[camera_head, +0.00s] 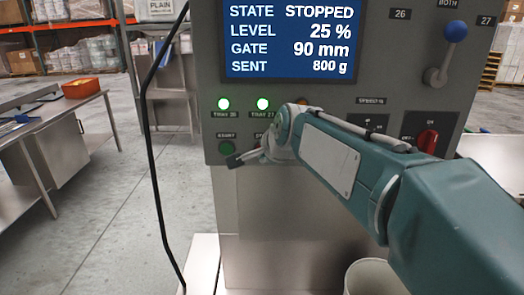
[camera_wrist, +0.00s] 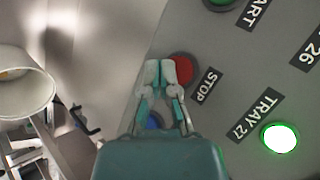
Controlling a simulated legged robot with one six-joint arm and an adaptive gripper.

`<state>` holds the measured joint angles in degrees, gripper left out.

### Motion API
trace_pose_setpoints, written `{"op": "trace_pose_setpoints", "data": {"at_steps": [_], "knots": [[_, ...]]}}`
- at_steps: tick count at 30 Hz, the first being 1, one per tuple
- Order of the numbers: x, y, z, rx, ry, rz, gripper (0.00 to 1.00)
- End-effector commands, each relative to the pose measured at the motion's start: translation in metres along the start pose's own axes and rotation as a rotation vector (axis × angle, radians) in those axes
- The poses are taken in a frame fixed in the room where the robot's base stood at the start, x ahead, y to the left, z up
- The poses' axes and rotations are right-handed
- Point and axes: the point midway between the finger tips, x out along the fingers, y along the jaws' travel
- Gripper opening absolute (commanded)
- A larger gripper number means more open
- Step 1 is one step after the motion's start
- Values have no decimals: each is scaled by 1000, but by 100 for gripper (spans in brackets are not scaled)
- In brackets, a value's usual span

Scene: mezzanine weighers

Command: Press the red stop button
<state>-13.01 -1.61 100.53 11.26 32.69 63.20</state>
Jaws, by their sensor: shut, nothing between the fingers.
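The red stop button (camera_wrist: 183,68) sits on the grey panel in the wrist view, beside a black STOP label (camera_wrist: 207,85). My gripper (camera_wrist: 163,64) is shut and empty. Its fingertips overlap the left side of the button in the picture. I cannot tell whether they touch it or hover in front. In the head view the button is hidden behind my wrist. The display (camera_head: 291,40) on the panel reads STATE STOPPED, LEVEL 25 %, GATE 90 mm, SENT 800 g.
A green start button (camera_head: 226,148) is left of my wrist. Lit green tray lamps (camera_head: 263,104) are above. A red rotary switch (camera_head: 428,141) and a blue-knobbed lever (camera_head: 455,31) are at right. A black cable (camera_head: 150,130) hangs left; a white bucket (camera_head: 375,277) stands below.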

Motion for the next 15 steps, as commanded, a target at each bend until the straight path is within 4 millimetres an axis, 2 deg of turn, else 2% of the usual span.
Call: {"op": "trace_pose_setpoints", "data": {"at_steps": [8,15], "knots": [[-1,0,0,0,0,0,0],[-13,8,9,-2,0,-2,0]]}}
